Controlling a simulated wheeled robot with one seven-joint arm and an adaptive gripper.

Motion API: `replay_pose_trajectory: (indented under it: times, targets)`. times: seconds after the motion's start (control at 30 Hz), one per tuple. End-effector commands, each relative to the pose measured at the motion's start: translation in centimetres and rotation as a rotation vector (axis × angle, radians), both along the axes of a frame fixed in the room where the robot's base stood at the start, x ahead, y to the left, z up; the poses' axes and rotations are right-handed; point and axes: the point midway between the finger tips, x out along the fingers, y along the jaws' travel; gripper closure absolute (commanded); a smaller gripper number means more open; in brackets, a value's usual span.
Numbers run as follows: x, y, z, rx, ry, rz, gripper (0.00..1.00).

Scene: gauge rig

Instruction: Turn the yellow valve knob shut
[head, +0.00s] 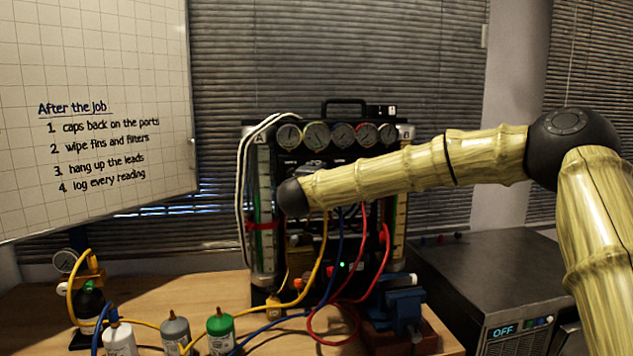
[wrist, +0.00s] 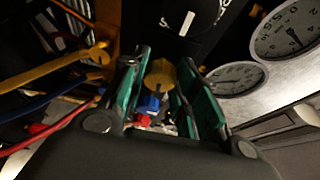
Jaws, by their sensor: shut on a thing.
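The yellow valve knob (wrist: 160,74) sits between the teal-padded fingers of my gripper (wrist: 164,64) in the wrist view. The fingers stand on either side of it and are shut on it. Only the knob's rounded yellow face shows; any mark of how far it is turned cannot be made out. In the head view my arm reaches in from the right to the middle of the gauge rig (head: 343,134), and the arm's dark end hides the gripper and the knob.
Yellow, blue and red hoses hang below my arm's end; the yellow hose (wrist: 52,76) shows left of the fingers. A gauge (wrist: 288,30) is close on the right. Several bottles, including a green one (head: 221,333), stand on the bench front. A blue vise (head: 402,308) stands lower right.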

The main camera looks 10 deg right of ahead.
Motion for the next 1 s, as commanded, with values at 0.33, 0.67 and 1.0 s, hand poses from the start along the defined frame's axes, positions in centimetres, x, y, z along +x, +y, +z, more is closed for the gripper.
replay_pose_trajectory:
  times: [0.33,0.67,1.0]
  targets:
    - [0.00,-0.12,-0.05,0.143,0.000,-0.002,0.94]
    - [-0.01,-0.12,0.00,0.169,0.001,-0.002,0.94]
    - [0.00,-0.12,-0.01,0.168,0.001,-0.002,0.50]
